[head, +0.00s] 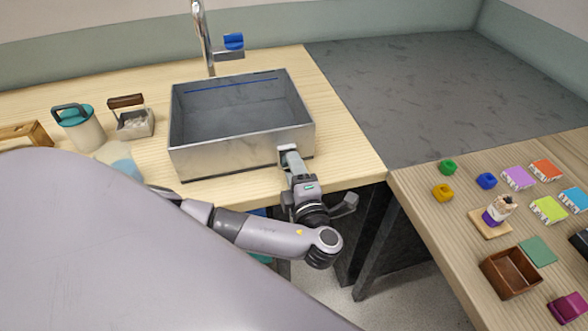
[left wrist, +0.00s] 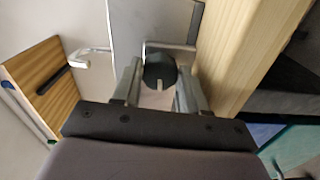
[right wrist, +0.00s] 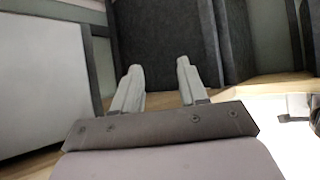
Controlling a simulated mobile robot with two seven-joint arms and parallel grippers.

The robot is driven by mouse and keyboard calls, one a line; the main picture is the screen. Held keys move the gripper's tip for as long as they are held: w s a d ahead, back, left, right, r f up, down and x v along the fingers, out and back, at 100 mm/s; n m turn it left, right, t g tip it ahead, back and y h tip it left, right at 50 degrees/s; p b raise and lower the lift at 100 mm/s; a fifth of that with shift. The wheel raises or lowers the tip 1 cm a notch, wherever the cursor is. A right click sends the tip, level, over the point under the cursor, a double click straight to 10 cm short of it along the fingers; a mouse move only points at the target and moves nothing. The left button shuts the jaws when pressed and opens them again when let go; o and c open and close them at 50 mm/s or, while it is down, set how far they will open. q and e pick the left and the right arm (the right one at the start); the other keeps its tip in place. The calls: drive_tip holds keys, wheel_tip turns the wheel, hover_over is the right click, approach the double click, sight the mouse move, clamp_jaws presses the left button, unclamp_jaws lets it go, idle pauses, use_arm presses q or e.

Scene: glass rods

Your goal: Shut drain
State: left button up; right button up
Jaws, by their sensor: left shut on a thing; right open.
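The metal sink (head: 235,150) stands on the wooden counter, and no drain opening can be made out inside it. My left gripper (head: 289,152) is at the sink's front wall, near its right corner. In the left wrist view, a dark round knob (left wrist: 159,67) with a pale mark sits between the fingers of my left gripper (left wrist: 158,92), which are shut on it. The metal panel behind the knob (left wrist: 150,22) is close to the fingers. My right gripper (right wrist: 160,84) is open with nothing between its fingers in the right wrist view.
A faucet (head: 203,38) with a blue handle (head: 233,41) rises behind the sink. A teal-lidded jar (head: 80,130) and a small handled box (head: 133,122) stand left of it. The right-hand table (head: 440,225) holds several small coloured items and a brown box (head: 511,272).

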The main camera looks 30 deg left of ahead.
use_arm(q)
drive_tip(key=shift+d+f+m, duration=0.1)
drive_tip(key=shift+m, duration=0.5)
drive_tip(key=o, duration=1.1)
drive_tip(key=shift+s, duration=0.1)
drive_tip(key=shift+c, duration=0.2)
